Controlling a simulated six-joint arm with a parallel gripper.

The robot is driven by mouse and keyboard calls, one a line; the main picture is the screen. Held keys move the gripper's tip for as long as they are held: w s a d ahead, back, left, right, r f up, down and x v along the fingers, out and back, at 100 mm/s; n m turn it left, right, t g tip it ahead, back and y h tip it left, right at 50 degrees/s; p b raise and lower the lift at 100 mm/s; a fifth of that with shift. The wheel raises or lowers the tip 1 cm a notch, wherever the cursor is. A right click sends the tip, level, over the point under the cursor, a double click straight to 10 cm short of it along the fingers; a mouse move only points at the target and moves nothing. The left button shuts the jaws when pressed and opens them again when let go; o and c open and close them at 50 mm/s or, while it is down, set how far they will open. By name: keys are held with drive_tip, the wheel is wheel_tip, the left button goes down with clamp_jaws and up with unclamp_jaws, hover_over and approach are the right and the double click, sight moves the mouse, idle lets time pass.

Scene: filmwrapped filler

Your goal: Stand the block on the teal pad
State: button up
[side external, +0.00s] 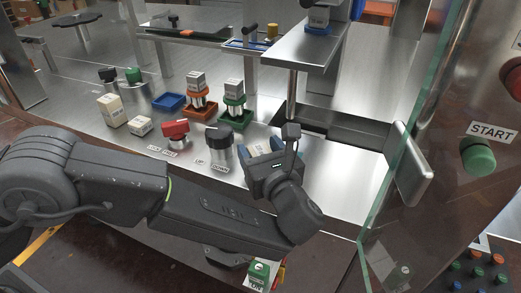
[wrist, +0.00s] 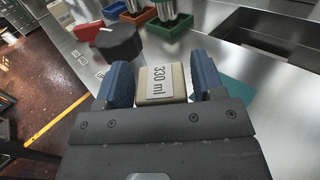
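The cream block with a "330 ml" label (wrist: 163,84) sits between the blue fingers of my gripper (wrist: 163,80). In the side view my gripper (side external: 265,150) is low over the steel table's front part, and only a bit of the block (side external: 260,151) shows. The teal pad (wrist: 237,88) shows in part in the wrist view, right of my right finger, which hides some of it. I cannot tell whether the block's underside touches anything.
A black knob (side external: 219,141) and a red one (side external: 175,132) stand left of my gripper. Behind are blue (side external: 168,102), orange and green trays. A steel post and shelf, an opening and a glass panel (side external: 415,120) lie right.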

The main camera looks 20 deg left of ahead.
drive_tip(key=c, duration=0.7)
drive_tip(key=shift+w+d, duration=0.65)
drive_tip(key=shift+w, duration=0.3)
drive_tip(key=shift+w+d, duration=0.65)
drive_tip(key=shift+w, duration=0.3)
drive_tip(key=shift+w+d, duration=0.65)
drive_tip(key=shift+w, duration=0.3)
drive_tip(key=shift+c, duration=0.2)
drive_tip(key=o, duration=1)
drive_tip(key=shift+f, duration=0.1)
drive_tip(key=shift+o, duration=0.2)
